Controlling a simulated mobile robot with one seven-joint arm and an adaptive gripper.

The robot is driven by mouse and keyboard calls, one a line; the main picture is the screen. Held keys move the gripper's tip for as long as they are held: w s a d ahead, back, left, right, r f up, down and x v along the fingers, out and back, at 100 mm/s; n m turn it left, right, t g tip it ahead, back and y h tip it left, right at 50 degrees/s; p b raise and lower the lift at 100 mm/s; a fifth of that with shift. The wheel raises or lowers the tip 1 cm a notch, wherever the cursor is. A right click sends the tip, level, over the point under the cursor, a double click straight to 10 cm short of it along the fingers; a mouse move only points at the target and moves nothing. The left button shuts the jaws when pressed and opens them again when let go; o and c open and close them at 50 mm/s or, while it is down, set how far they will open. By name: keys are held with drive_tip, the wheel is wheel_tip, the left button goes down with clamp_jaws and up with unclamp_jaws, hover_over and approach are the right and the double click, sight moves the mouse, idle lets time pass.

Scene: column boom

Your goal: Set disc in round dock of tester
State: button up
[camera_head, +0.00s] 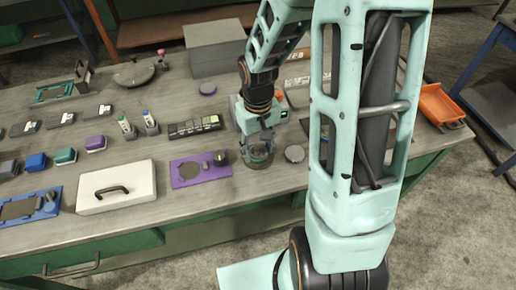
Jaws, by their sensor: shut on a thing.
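A blue tester (47,209) with a dark plate lies at the far left. The held thing is apart from the purple tester's round patch.
A white lidded box (137,200) with a handle stands left of the purple tester. A grey box (213,48) and an orange bin (441,104) stand farther off.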

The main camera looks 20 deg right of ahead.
sight(258, 152)
drive_tip(key=o, duration=1.6)
drive_tip(key=shift+f, duration=0.1)
wheel_tip(258, 152, up, 12)
drive_tip(key=p, duration=0.1)
drive_tip(key=shift+r, duration=0.2)
